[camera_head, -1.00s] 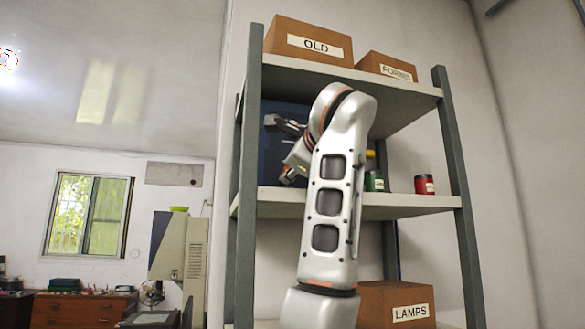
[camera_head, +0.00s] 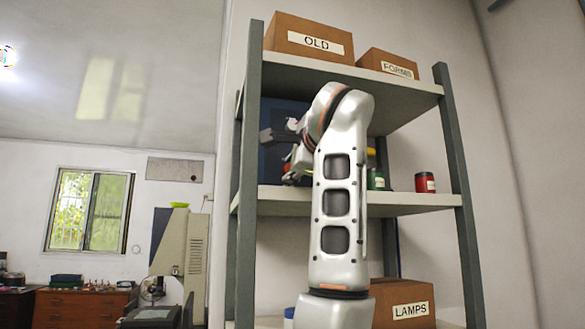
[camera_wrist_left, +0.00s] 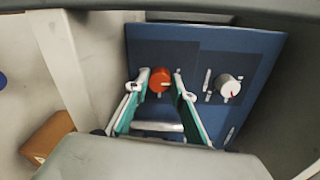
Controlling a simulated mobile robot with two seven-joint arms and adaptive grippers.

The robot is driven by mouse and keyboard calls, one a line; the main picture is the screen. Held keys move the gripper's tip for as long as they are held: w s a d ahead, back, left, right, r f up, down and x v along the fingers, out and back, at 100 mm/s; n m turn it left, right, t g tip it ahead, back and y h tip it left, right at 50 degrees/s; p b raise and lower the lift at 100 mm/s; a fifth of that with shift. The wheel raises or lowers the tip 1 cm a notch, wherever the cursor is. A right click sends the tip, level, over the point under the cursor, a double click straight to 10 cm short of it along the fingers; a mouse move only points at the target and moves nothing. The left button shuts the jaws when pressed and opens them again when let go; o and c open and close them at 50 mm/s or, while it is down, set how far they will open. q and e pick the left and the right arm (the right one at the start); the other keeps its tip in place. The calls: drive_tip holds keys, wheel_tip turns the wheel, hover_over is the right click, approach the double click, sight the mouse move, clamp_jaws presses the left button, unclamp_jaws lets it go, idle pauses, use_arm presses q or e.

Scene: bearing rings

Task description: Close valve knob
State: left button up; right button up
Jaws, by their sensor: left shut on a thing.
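A blue panel (camera_wrist_left: 262,50) stands on the middle shelf; part of it also shows in the head view (camera_head: 272,165), behind my arm. It carries a red-orange round knob (camera_wrist_left: 160,79) with a pale mark, and a white knob (camera_wrist_left: 229,87) with a small red mark to its right. In the left wrist view my left gripper (camera_wrist_left: 160,84) has its fingertips on both sides of the red-orange knob and is shut on it. In the head view my left arm hides much of the panel and the knobs. My right gripper is in no view.
Grey uprights frame the shelf unit (camera_head: 410,200). Cardboard boxes marked OLD (camera_head: 309,40) and LAMPS (camera_head: 404,303) sit above and below. A smaller box (camera_head: 388,64) is on top.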

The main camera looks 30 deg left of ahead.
use_arm(q)
drive_tip(key=o, duration=1.1)
